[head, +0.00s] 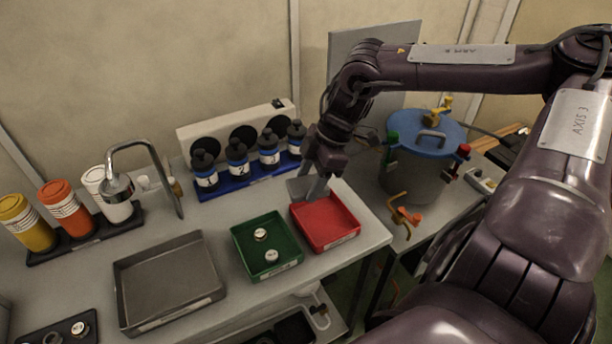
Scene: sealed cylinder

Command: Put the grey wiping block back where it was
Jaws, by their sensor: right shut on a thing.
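My right gripper (318,188) reaches down from the right at the back edge of the red tray (326,221). It is shut on a grey block (298,187), taken to be the wiping block, which shows just left of the fingers. The block is small and partly hidden by the fingers. Whether it touches the bench or the tray I cannot tell. My left gripper is not in view.
A green tray (246,234) with two small round pieces and a grey metal tray (155,284) lie left of the red tray. Black bottles stand in a blue rack (238,181) behind. A tap (150,150) stands at left. A blue-lidded cylinder (408,178) stands at right.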

